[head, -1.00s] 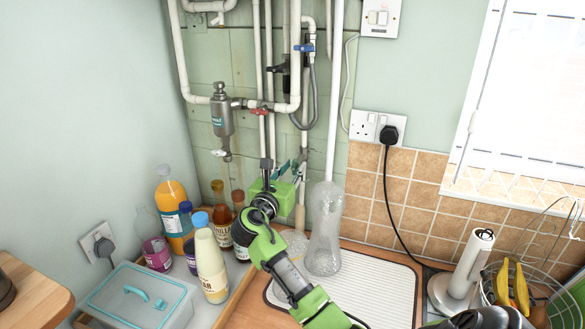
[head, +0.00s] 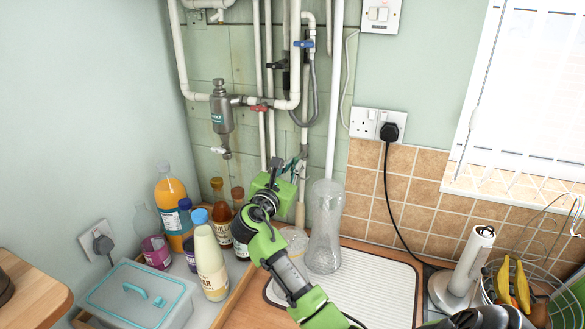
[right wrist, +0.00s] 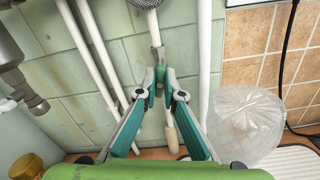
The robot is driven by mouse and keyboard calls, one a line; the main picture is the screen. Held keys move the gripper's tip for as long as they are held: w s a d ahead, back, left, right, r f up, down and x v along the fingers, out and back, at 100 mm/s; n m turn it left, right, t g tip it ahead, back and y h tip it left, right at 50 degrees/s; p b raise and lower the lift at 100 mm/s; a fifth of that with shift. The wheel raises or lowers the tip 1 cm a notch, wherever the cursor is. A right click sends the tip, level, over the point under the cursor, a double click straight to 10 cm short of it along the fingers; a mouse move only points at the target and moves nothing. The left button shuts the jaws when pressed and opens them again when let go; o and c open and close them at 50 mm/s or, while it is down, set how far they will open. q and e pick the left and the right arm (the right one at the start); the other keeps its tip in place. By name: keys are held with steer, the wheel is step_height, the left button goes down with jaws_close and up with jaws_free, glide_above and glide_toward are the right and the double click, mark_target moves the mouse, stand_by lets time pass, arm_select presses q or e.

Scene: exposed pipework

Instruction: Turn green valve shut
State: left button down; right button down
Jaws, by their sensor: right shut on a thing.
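My right gripper (head: 296,164) reaches up from the bottom of the head view to the lower pipework, left of a clear bottle. My left gripper is not in view.
A red-handled valve (head: 259,108) and a blue-handled valve (head: 304,45) sit higher on the pipes. The clear bottle (head: 325,230) stands close right of my gripper. Several bottles (head: 209,262) stand close left. The ribbed white mat (head: 375,285) is mostly clear.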

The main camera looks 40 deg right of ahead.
steer(key=shift+s+f+m+b, duration=0.1)
steer(key=shift+f+m+b, duration=0.1)
steer(key=shift+m+b, duration=2.9)
steer(key=shift+s+f+m+b, duration=0.15)
steer(key=shift+m+b, duration=1.45)
steer(key=shift+m, duration=2.9)
steer(key=shift+w, duration=0.1)
steer(key=c, duration=2.2)
jaws_free()
steer(key=shift+o, duration=0.2)
steer(key=shift+r, duration=0.1)
